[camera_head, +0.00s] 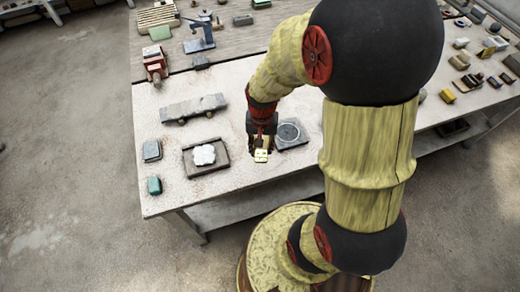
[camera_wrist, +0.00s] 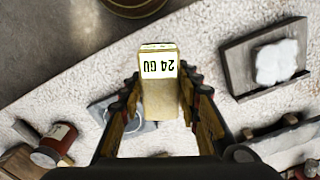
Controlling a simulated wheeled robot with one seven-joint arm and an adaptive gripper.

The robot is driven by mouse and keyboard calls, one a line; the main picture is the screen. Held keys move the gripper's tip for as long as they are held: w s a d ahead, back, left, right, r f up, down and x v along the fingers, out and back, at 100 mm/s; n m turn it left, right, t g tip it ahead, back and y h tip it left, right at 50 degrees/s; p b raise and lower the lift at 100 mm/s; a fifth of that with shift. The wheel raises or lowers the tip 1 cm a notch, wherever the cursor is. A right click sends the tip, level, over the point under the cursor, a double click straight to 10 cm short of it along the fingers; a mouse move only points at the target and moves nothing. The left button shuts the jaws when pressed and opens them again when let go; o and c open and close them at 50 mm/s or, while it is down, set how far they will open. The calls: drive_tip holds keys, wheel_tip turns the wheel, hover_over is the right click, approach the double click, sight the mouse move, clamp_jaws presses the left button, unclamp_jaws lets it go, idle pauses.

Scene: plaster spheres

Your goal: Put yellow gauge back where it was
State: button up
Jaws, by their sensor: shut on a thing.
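The yellow gauge (camera_wrist: 160,98) is a tan-yellow block with a white label at its end; "24 GU" reads upside down in the wrist view. My gripper (camera_wrist: 162,88) is shut on it, with one finger on each side. In the head view the gauge (camera_head: 261,156) hangs below my gripper (camera_head: 262,146), over or near the front part of the table. A dark square plate with a pale ring (camera_head: 289,133) lies just right of my gripper. How high the gauge is above the table I cannot tell.
A wooden tray (camera_head: 188,162) with a white lump lies left of my gripper. Two small boxes (camera_head: 152,150) (camera_head: 154,185) stand at the left edge. A long grey block (camera_head: 194,107) lies behind. A red device (camera_head: 155,65) stands farther back. Bare tabletop lies between these.

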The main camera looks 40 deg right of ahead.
drive_tip(key=w+f, duration=0.1)
drive_tip(key=w+d+f+b, duration=0.1)
drive_tip(key=w+f, duration=0.1)
drive_tip(key=w+d+f, duration=0.1)
drive_tip(key=f, duration=0.1)
drive_tip(key=shift+w+f, duration=0.15)
drive_tip(key=shift+f, duration=0.05)
drive_tip(key=shift+w+d+f+b, duration=0.2)
drive_tip(key=shift+f+b, duration=0.15)
drive_tip(key=shift+f, duration=0.15)
drive_tip(key=shift+f+b, duration=0.4)
drive_tip(key=shift+f, duration=0.9)
drive_tip(key=shift+f, duration=0.2)
drive_tip(key=o, duration=1)
drive_tip(key=shift+r, duration=0.15)
